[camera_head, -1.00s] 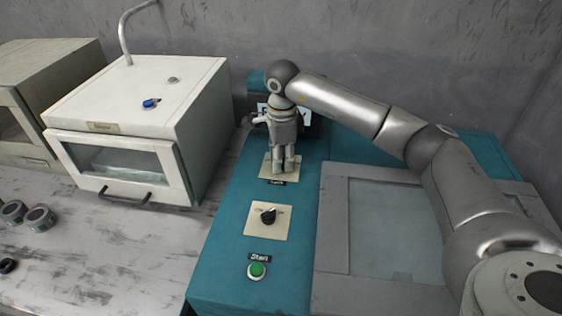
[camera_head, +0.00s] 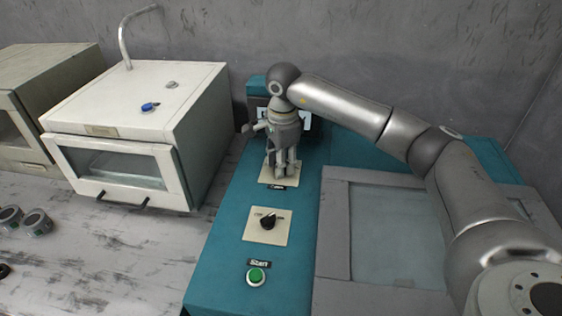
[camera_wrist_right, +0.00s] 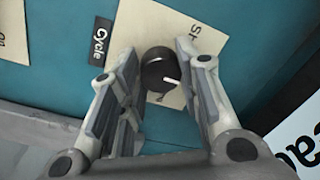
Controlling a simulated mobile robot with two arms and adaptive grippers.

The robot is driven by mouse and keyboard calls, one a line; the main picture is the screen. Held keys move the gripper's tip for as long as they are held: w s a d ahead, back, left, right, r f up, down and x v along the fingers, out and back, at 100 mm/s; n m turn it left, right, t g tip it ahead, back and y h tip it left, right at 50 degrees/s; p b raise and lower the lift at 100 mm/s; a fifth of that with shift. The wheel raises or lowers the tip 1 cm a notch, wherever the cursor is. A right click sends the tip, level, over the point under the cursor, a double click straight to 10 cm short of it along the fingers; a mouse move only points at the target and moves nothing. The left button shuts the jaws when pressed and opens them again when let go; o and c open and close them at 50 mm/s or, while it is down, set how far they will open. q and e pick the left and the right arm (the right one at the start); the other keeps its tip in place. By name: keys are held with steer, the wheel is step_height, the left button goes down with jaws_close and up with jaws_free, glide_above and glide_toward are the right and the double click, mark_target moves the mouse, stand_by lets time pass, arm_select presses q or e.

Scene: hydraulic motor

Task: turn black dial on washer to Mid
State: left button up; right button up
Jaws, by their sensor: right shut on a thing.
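The teal washer (camera_head: 228,235) has two black dials on cream plates. My right gripper (camera_head: 282,174) points down over the rear plate (camera_head: 265,179), and its fingers hide that dial in the head view. In the right wrist view the rear black dial (camera_wrist_right: 160,69) sits between the fingers of my right gripper (camera_wrist_right: 160,85), with a white pointer mark towards the lower right. A "Cycle" label (camera_wrist_right: 100,45) is beside its plate. My right gripper is shut on this dial. The front black dial (camera_head: 268,222) is untouched. My left gripper is not in view.
A green Start button (camera_head: 256,277) is at the washer's front. The washer's grey-framed lid (camera_head: 335,225) lies to the right, under my right arm. A white box with a glass door (camera_head: 130,110) stands left. A dark display unit (camera_head: 305,120) is behind the gripper.

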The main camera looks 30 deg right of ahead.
steer(key=o, duration=1)
steer(key=r, duration=1.2)
steer(key=shift+s, duration=0.3)
